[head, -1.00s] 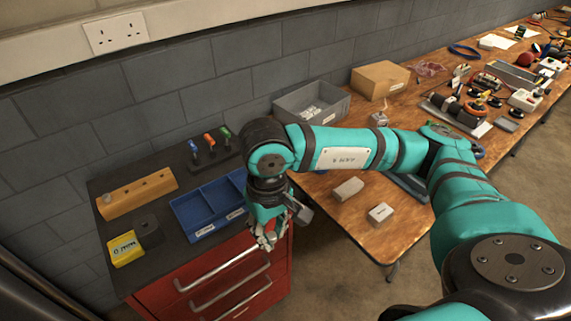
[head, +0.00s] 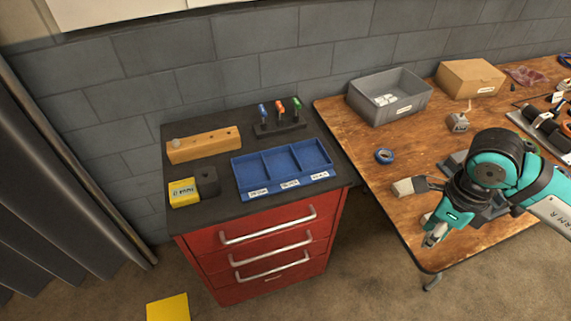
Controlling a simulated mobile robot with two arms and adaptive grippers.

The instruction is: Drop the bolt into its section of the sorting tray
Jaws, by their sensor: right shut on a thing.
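The blue sorting tray (head: 284,146) lies on the black top of the red cabinet. It has three open sections that look empty, each with a white label on its front rim. My right gripper (head: 431,241) is at the front edge of the wooden table, right of the tray and clear of it. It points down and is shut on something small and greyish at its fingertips. I cannot make out whether this is the bolt. A wooden block (head: 205,147) left of the tray has holes and a grey round-headed piece at its left end. My left gripper is not in view.
A yellow box (head: 182,192) and a dark block (head: 207,181) stand left of the tray. A screwdriver rack (head: 280,128) stands behind it.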

